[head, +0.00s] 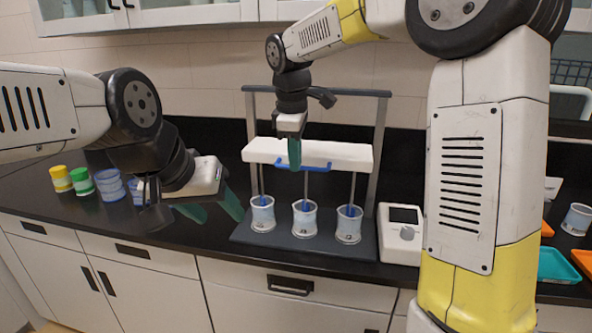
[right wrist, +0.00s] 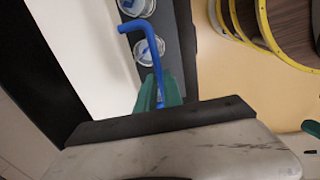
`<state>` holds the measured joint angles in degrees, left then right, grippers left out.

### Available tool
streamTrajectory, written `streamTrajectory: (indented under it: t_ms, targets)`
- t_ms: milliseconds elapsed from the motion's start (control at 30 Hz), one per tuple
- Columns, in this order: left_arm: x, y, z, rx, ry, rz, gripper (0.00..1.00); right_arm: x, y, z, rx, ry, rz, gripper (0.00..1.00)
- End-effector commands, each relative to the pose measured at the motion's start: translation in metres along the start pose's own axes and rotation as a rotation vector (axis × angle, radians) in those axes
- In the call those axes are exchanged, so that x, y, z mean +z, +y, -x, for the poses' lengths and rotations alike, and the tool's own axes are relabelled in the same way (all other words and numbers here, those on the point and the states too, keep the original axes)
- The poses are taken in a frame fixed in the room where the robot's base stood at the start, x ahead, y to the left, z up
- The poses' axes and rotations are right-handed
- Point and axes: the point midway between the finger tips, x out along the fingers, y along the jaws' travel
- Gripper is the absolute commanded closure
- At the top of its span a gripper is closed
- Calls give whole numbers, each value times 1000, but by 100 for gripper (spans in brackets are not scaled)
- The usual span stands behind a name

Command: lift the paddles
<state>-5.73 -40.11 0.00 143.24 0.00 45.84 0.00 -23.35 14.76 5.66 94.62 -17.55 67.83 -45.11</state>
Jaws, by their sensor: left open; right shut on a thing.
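A stirrer stand has a white crossbar (head: 345,155) between two grey posts, with a blue handle (head: 318,169) on its front. Thin rods hang from the bar to blue paddles, whose tops show at the mouths of three jars: left (head: 263,216), middle (head: 305,221) and right (head: 348,226). My right gripper (head: 294,160) is shut on the blue handle, which also shows between its green fingers in the right wrist view (right wrist: 150,60). My left gripper (head: 212,208) is open and empty over the counter, left of the stand.
Yellow-, green- and blue-marked containers (head: 82,182) stand at the left. A white box with a dark screen (head: 401,234) stands right of the stand. A teal tray (head: 556,265), orange trays and a jar (head: 577,219) lie at the far right. Cabinets hang above.

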Motion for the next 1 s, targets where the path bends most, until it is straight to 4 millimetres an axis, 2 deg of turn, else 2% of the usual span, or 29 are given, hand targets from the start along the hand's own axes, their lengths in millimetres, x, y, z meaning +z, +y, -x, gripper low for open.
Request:
streamTrajectory:
  t_ms: [33,200,400,767,800,867,900,1000]
  targets:
    - [0,0,0,0,0,0,45,-1,6,18,11,8,-3,100]
    - [0,0,0,0,0,0,45,-1,14,66,11,9,-3,100]
    - [0,0,0,0,0,0,45,0,19,97,8,7,-1,100]
    - [0,0,0,0,0,0,45,0,20,103,12,8,-1,100]
    - [0,0,0,0,0,0,45,0,20,103,11,8,-1,83]
    - [0,0,0,0,0,0,45,0,20,103,10,7,-1,71]
    - [0,0,0,0,0,0,45,0,20,102,9,6,-1,67]
    - [0,0,0,0,0,0,45,0,19,101,7,5,-1,67]
